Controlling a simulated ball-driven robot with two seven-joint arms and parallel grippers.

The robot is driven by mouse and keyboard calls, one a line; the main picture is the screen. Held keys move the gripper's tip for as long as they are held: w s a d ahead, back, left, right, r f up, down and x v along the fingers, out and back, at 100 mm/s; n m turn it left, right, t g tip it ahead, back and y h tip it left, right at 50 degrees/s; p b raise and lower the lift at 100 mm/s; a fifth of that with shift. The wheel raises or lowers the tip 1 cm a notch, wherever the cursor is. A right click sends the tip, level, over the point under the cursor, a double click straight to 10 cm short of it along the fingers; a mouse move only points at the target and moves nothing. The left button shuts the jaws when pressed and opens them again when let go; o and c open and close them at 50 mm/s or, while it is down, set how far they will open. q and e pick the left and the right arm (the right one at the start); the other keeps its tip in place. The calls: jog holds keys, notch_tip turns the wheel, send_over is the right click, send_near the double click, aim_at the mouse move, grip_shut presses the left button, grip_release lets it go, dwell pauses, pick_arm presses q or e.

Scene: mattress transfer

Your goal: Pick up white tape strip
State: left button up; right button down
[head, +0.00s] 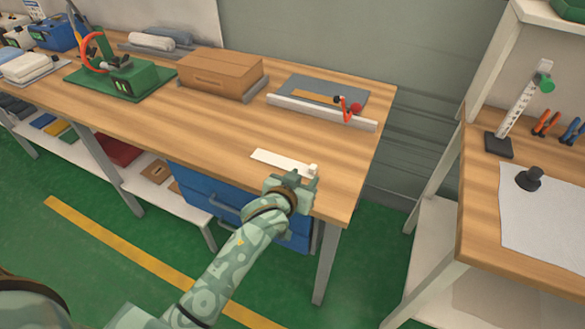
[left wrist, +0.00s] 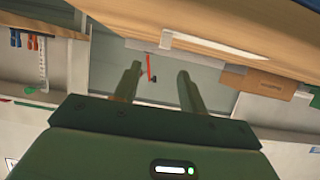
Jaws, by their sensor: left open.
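The white tape strip (head: 278,160) lies flat near the front edge of the wooden workbench (head: 215,123), with a small raised white tab at its right end. It also shows in the left wrist view (left wrist: 215,46), seen edge-on along the bench, with its tab above the fingers. My left gripper (head: 300,180) is at the bench's front edge, just below the tab in the head view. Its two fingers are apart and empty in the left wrist view (left wrist: 159,75). Whether a finger touches the tab cannot be told. My right gripper is not in view.
A cardboard box (head: 220,75) and a grey board (head: 325,90) with a metal rail stand farther back. A green device (head: 125,75) is at the left. Blue drawers (head: 215,195) are under the bench. The bench top around the strip is clear.

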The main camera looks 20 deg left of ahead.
aim_at(312, 168)
pick_arm(q)
jog(key=b+x, duration=0.1)
jog(key=x, duration=0.4)
jog(key=shift+a+f+b, duration=0.15)
jog(key=shift+f+b, duration=0.05)
jog(key=shift+b, duration=0.1)
jog(key=b+x, duration=0.2)
jog(key=x, duration=0.1)
jog(key=f+b+x, duration=0.1)
jog(key=shift+w+a+f, duration=0.1)
jog(key=shift+w+a, duration=0.1)
jog(key=shift+a, duration=0.05)
jog(key=shift+w, duration=0.2)
jog(key=shift+s, duration=0.1)
grip_shut()
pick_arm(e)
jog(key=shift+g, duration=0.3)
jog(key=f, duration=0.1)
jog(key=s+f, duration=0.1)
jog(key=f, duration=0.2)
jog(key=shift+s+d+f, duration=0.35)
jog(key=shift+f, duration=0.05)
